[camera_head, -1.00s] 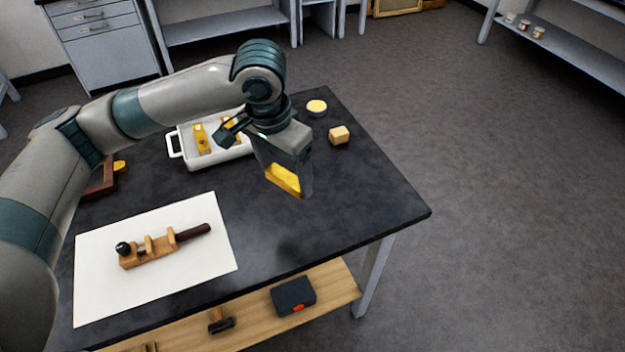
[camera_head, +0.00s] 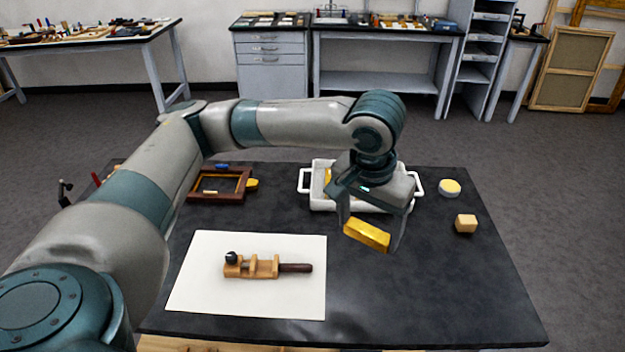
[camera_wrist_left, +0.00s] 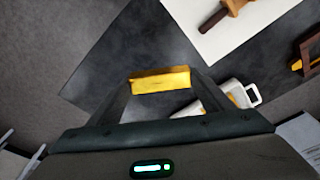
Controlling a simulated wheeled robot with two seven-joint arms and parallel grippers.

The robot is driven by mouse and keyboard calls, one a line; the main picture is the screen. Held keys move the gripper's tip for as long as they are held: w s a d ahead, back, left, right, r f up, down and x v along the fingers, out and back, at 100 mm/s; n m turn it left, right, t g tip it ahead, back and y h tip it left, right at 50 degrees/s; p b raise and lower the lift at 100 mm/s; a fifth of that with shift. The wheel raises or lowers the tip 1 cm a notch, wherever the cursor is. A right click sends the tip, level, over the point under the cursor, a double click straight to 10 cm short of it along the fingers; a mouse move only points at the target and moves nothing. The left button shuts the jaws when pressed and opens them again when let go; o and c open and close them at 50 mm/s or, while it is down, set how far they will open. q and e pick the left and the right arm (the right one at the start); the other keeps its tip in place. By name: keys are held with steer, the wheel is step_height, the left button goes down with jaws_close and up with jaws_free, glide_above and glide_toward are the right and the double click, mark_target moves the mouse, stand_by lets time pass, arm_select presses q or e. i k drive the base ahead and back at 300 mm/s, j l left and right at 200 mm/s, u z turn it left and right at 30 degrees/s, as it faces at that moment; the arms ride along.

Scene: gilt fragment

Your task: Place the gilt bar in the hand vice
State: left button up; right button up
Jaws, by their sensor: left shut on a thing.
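The gilt bar (camera_head: 367,235) is a shiny gold block held above the black table. My left gripper (camera_head: 372,232) is shut on it. In the left wrist view the bar (camera_wrist_left: 160,80) lies across between the two fingers. The hand vice (camera_head: 252,267), a wooden clamp with a dark handle and a black knob, lies on a white sheet (camera_head: 200,290). It is left of the gripper and nearer to me. In the left wrist view only part of the vice (camera_wrist_left: 213,20) shows at the top edge. My right gripper is not in view.
A white tray (camera_head: 304,181) with gold pieces stands behind the gripper, partly hidden by it. A brown frame (camera_head: 190,190) lies at the back left. A wooden block (camera_head: 466,224) and a round yellow-topped tin (camera_head: 450,187) stand at the right. The front right table is clear.

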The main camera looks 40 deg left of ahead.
mark_target(266, 268)
steer(key=u, duration=1.2)
steer(key=i+l, duration=0.15)
steer(key=i, duration=0.35)
